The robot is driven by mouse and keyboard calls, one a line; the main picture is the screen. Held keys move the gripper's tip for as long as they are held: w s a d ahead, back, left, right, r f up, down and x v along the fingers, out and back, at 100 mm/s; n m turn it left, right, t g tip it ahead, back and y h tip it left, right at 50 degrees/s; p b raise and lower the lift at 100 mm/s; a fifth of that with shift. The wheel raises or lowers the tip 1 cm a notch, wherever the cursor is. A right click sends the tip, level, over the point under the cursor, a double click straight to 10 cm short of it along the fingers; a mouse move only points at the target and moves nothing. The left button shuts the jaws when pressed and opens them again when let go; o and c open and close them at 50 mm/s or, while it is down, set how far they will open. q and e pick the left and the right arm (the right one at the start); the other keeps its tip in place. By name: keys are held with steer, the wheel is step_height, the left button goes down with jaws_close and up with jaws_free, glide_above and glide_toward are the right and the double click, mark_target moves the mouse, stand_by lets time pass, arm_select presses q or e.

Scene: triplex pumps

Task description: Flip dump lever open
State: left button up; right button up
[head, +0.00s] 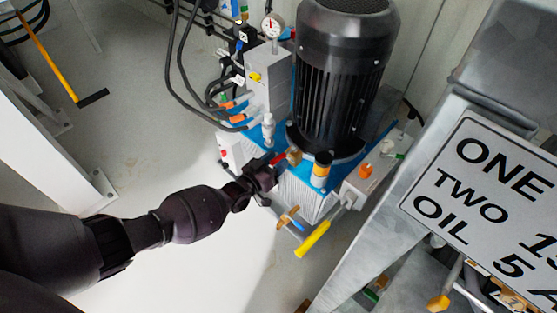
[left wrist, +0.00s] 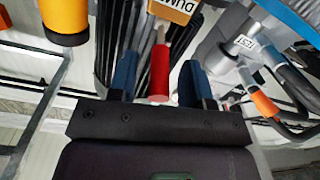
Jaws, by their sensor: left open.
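The dump lever (left wrist: 160,70) has a red handle and shows in the left wrist view below an orange tag (left wrist: 176,10) with partly visible lettering, "DUM". In the head view the red lever (head: 279,158) is small and sits at the front of the pump unit, under the big black motor (head: 343,80). My left gripper (head: 270,170) is right at the lever. In the left wrist view its two blue fingers (left wrist: 158,78) stand apart, one on each side of the red handle. I cannot tell whether either finger touches it. My right gripper is not in view.
A yellow-handled lever (head: 313,239) sticks out below the unit. An orange-and-white cylinder (head: 321,170) stands right of the dump lever. Hoses (head: 172,70) and a gauge (head: 273,24) are behind. A signed metal frame (head: 478,190) fills the right. Open floor lies left.

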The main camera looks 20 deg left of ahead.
arm_select(q)
steer(key=shift+w+d, duration=0.15)
steer(key=shift+w, duration=0.35)
jaws_close()
steer(key=shift+r, duration=0.15)
